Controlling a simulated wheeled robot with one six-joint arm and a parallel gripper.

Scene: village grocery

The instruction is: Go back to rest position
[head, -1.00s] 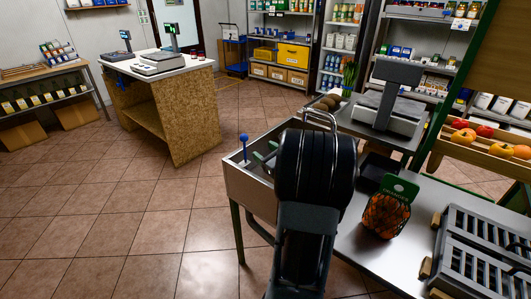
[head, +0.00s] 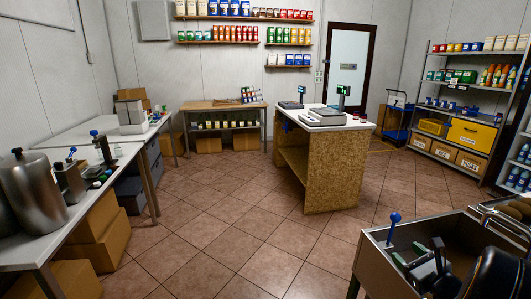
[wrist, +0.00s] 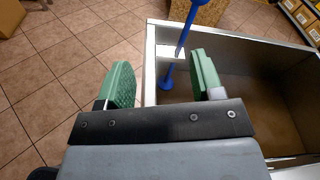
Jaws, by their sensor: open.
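My gripper (wrist: 160,82) is open, with its two green finger pads apart and nothing between them. In the head view my gripper (head: 418,257) shows at the lower right, over the metal sink basin (head: 375,264). In the wrist view the basin (wrist: 270,92) lies below and to the right of the fingers. A blue-handled tool (head: 393,226) stands at the basin's left side. In the wrist view a blue rod (wrist: 187,28) and a blue base (wrist: 167,77) show just beyond the fingers.
A chipboard counter (head: 325,175) with scales stands ahead. A white worktable (head: 60,205) with metal canisters runs along the left, with cardboard boxes (head: 98,245) beneath. Shelving (head: 465,110) stands at the right. The tiled floor (head: 225,235) in the middle is clear.

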